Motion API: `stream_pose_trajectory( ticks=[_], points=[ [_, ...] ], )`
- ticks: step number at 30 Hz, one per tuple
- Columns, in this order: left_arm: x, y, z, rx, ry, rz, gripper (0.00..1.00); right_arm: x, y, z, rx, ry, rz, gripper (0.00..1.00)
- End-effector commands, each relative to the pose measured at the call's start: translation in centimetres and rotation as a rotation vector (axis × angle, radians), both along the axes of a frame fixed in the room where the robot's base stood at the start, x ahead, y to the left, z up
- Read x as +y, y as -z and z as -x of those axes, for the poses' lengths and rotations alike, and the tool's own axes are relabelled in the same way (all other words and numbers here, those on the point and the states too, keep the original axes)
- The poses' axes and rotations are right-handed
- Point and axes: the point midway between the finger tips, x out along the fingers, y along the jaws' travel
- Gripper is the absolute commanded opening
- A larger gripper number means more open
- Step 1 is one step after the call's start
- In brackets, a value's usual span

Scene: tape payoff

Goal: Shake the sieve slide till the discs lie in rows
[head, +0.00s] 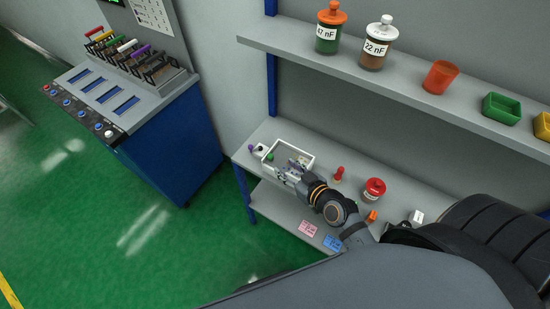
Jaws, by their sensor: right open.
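A white open-topped box (307,150), which may hold the sieve slide, stands on the grey bench by the wall. A green knob (269,157) shows at its left end, and a small white part with a purple knob (251,148) sits just left of it. My right gripper (291,170) is open at the box's near side, its fingers overlapping the box in the picture. I cannot tell whether it touches anything. The discs are too small or hidden to make out. My left gripper is not in view.
On the bench stand a red peg-like piece (339,173) and a red-lidded jar (374,189). Above runs a shelf (415,90) with jars and bins. A blue cabinet (175,145) stands left; green floor between is clear.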

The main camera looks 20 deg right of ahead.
Motion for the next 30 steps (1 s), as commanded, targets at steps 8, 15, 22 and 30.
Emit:
stream_pose_trajectory(
  ticks=[8, 15, 22, 30],
  points=[
    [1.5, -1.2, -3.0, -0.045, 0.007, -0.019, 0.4, 1.4, 1.9, -5.0, 0.0, 0.001, -0.002, 0.41],
    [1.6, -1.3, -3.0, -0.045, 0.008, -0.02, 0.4, 1.8, 2.7, -6.4, 0.002, -0.001, -0.001, 0.41],
    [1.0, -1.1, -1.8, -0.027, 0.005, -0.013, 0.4, 1.8, 2.7, -6.3, 0.002, 0.0, 0.0, 0.37],
    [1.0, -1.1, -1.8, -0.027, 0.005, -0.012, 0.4, 1.8, 2.7, -6.3, 0.002, 0.0, 0.0, 0.0]
  ],
)
